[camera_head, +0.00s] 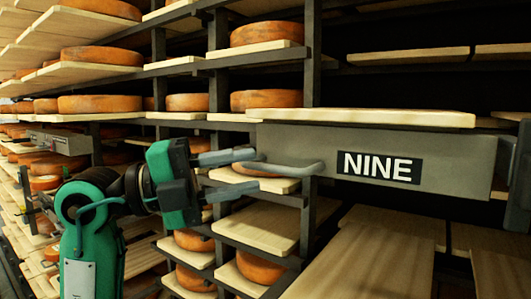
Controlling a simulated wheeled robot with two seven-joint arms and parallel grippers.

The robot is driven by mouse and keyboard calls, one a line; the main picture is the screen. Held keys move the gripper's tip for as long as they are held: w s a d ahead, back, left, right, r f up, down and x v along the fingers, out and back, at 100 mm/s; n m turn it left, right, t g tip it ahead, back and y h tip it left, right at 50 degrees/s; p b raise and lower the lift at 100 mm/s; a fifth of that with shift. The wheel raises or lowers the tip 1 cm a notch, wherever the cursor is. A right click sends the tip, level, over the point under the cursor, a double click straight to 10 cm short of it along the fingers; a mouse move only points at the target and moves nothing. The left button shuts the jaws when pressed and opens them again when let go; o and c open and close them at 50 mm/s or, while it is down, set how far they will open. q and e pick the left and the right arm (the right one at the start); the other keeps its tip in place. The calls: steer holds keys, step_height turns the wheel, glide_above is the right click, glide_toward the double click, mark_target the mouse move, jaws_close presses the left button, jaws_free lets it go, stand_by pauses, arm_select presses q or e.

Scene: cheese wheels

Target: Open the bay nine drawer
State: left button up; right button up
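The bay nine drawer (265,138) has a grey front with a black label reading NINE, below a shelf board. Its grey bar handle (300,170) sticks out at the front's left part. The drawer looks shut, though its depth is hard to judge. My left gripper (257,171) is open, with one grey finger above and one below the handle's left end. I cannot tell whether the fingers touch the handle.
Dark metal racks hold wooden boards with orange cheese wheels (268,98). A dark upright post (312,60) stands by the drawer's left part. Another grey drawer front (62,141) is farther left. Bare boards (365,265) lie below the drawer.

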mark_target(260, 169)
arm_select(q)
steer(key=p+x, duration=0.1)
steer(key=x, duration=0.3)
jaws_close()
